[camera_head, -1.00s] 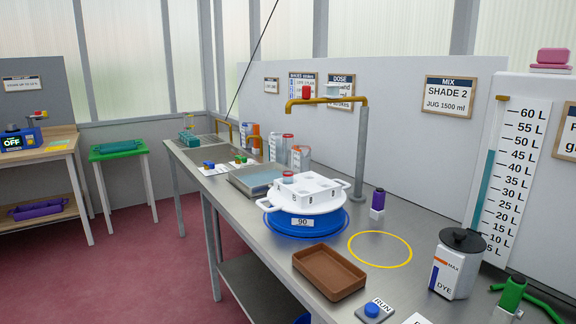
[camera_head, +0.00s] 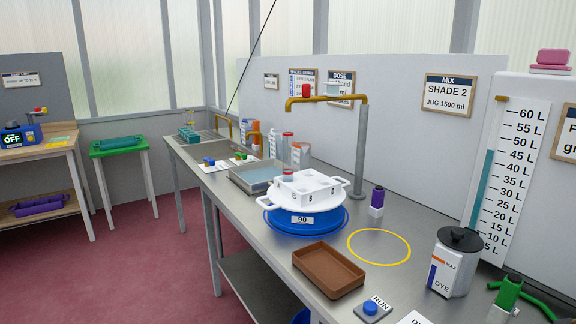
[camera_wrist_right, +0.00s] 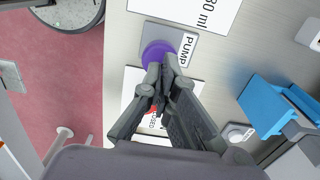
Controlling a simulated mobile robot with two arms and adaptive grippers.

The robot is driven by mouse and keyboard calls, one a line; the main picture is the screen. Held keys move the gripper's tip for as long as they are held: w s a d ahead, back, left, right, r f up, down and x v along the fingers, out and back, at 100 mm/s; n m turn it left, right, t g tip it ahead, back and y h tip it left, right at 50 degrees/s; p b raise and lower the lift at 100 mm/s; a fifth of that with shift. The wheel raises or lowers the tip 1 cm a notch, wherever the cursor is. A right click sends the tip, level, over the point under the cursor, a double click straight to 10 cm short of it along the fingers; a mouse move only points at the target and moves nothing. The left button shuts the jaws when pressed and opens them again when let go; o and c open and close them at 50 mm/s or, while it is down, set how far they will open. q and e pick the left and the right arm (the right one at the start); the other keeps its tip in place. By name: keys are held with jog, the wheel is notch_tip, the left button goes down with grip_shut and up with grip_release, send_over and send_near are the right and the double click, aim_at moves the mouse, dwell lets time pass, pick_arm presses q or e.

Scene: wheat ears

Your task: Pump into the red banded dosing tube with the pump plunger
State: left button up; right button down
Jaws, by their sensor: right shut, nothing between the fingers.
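The purple pump plunger (camera_wrist_right: 156,53) sits on a grey base beside a PUMP label in the right wrist view. My right gripper (camera_wrist_right: 161,71) is shut and empty. Its fingertips overlap the plunger's near edge; I cannot tell whether they touch it. A red patch (camera_wrist_right: 149,111) shows beside the fingers on a white card, mostly hidden. In the head view, a clear tube with a red top (camera_head: 287,143) stands behind the metal basin; I cannot tell whether it is the red banded dosing tube. My left gripper is not in view.
A blue holder (camera_wrist_right: 268,105) stands right of my right gripper. In the head view, a white rack (camera_head: 335,184) rests on a blue round base (camera_head: 305,224). A brown tray (camera_head: 328,270) and RUN button (camera_head: 371,307) lie nearer. The yellow ring (camera_head: 379,231) encloses bare bench.

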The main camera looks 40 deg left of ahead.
notch_tip(320, 180, up, 6)
jog(key=p, duration=0.3)
dwell(0.4)
jog(key=shift+s+f, duration=0.1)
dwell(0.4)
